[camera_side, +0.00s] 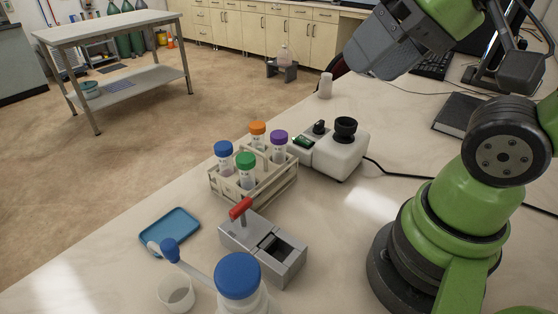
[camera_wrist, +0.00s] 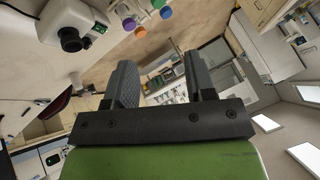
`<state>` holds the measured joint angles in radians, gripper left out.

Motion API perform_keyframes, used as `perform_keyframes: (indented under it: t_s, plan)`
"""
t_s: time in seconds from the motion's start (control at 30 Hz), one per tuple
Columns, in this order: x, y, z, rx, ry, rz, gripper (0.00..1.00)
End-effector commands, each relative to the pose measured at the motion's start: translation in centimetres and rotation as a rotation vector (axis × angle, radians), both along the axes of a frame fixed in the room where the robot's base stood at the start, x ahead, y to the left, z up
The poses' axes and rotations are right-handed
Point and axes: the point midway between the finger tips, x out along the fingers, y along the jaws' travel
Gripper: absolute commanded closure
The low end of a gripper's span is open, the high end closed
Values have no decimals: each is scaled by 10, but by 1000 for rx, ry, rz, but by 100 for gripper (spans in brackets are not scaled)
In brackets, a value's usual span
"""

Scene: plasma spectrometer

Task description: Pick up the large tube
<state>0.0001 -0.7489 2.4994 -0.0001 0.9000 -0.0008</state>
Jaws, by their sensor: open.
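A wooden rack (camera_side: 253,195) stands on the bench and holds several capped tubes upright. They are a blue-capped tube (camera_side: 224,160), a green-capped tube (camera_side: 246,172), an orange-capped tube (camera_side: 257,136) and a purple-capped tube (camera_side: 279,146). I cannot tell which is the large tube. Their caps also show at the top of the wrist view, including the purple cap (camera_wrist: 129,22). The tubes' lower ends are hidden by the rack. My gripper (camera_side: 368,60) is raised above the bench, right of the rack and apart from it. In the wrist view my gripper (camera_wrist: 160,62) is open and empty between its fingers.
A white device with a black knob (camera_side: 338,150) stands right of the rack. A grey device with a red lever (camera_side: 263,246) is in front. Nearby are a blue tray (camera_side: 170,232), a white cup (camera_side: 174,295) and a blue-capped bottle (camera_side: 240,280). A small white container (camera_side: 325,86) stands farther back.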

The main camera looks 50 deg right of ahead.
Motion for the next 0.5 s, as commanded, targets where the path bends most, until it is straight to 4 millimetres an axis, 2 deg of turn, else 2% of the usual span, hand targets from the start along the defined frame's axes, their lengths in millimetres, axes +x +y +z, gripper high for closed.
perform_keyframes:
  t_s: [0.17, 0.37, 0.5]
  plan:
    - [16, -4, 2, -47, 41, 38, 50]
    - [69, -18, -6, -184, 171, 181, 50]
    - [109, -32, -27, -270, 271, 309, 50]
